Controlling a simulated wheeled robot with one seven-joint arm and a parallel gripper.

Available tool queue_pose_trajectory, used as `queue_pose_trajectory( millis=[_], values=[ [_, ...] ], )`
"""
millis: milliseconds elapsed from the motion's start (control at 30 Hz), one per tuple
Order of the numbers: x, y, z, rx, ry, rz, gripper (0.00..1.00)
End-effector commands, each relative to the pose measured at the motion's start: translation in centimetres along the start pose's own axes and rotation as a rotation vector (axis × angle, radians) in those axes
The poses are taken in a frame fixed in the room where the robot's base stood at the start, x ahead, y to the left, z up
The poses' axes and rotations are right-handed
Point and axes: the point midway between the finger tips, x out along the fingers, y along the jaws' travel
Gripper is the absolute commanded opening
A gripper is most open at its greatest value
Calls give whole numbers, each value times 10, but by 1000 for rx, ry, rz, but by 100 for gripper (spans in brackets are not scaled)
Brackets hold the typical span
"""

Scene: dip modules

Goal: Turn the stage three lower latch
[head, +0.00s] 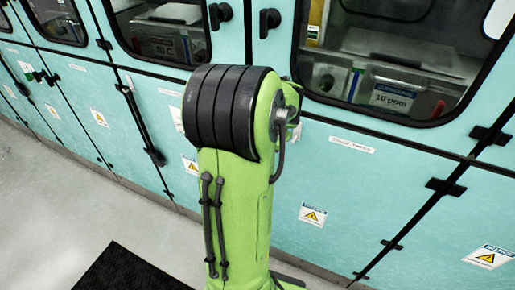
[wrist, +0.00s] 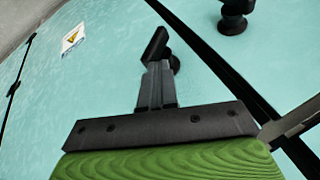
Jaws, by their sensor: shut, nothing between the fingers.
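In the wrist view my gripper (wrist: 157,72) is shut, with its narrow dark fingers pointing up the picture at a teal cabinet door. A black latch (wrist: 155,45) with a slanted handle and a round base shows right at the fingertips. The fingers partly cover its base, and I cannot tell whether they touch it. A second black latch (wrist: 234,16) sits at the upper right, across a dark door seam. No label shows which stage these belong to. In the head view my green arm hides my gripper and these latches.
A row of teal cabinets (head: 400,160) with windows and dark hinges (head: 445,187) fills the head view. Two upper latches (head: 268,21) (head: 220,14) sit beside a seam behind my arm. Grey floor (head: 60,205) with a black mat (head: 130,270) lies at lower left.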

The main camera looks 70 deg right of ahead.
Motion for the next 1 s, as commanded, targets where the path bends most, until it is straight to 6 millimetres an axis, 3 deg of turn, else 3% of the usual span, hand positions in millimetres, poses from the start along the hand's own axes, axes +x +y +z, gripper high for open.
queue_pose_trajectory(
  millis=[600, 1000],
  values=[
    [8, 29, -3, -6, 1, 9, 0],
    [13, 38, -3, -8, -1, 9, 0]
  ],
)
